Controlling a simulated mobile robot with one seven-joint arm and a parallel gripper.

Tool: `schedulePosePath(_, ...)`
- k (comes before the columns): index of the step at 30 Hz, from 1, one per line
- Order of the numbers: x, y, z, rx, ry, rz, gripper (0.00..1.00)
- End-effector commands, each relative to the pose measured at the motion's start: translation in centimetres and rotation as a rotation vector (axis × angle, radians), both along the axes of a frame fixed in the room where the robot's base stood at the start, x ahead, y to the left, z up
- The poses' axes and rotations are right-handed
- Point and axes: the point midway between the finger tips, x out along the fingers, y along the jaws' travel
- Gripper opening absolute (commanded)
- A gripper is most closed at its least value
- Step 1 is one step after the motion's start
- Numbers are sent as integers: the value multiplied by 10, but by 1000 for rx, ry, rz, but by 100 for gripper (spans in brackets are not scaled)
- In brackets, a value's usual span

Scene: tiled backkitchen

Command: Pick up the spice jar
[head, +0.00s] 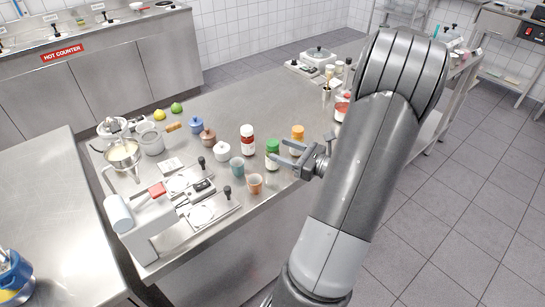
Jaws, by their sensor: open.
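Three small capped jars stand upright on the steel table, and I cannot tell which one the task calls the spice jar. One is a green-lidded jar (272,154). One is a red jar with a white band (247,141), farther left. My gripper (280,152) is open, with its fingers pointing left. Its fingertips are right at the green-lidded jar in the picture. I cannot tell whether they touch it or are around it.
A blue cup (237,167) and a terracotta cup (255,184) stand close to the jars. A white sugar bowl (222,152), a brown pot (208,137) and a scale-like white appliance (140,225) are farther left. The steel table (265,100) is clear behind the jars.

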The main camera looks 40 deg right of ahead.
Motion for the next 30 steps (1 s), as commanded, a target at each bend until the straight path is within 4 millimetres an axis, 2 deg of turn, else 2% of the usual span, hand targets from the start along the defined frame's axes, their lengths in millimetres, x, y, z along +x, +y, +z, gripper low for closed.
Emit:
schedulePosePath(3,18,8,-1,0,-1,4,59)
schedulePosePath(7,33,14,-1,-1,0,3,59)
schedulePosePath(16,38,15,-1,-1,0,1,59)
schedulePosePath(30,38,15,0,-1,0,1,21)
